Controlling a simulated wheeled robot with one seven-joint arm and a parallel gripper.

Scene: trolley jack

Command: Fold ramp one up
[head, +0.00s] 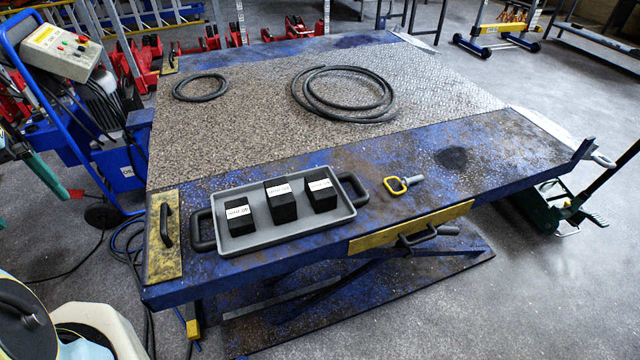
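A blue lift table (470,165) with a scuffed deck stands in the middle of the head view. At its left end a yellow plate with a black handle (164,262) lies flat at the near corner. A similar smaller yellow plate (168,66) is at the far left corner. At the right end, pale grey flaps (545,122) and (412,42) extend outward from the deck's edge. No readable label marks any of these as ramp one, so I cannot tell which it is. My gripper is not in view.
Hose coils (345,95) lie on the deck. A control cart (62,50) stands left, a green jack (560,210) right. Floor at front right is clear.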

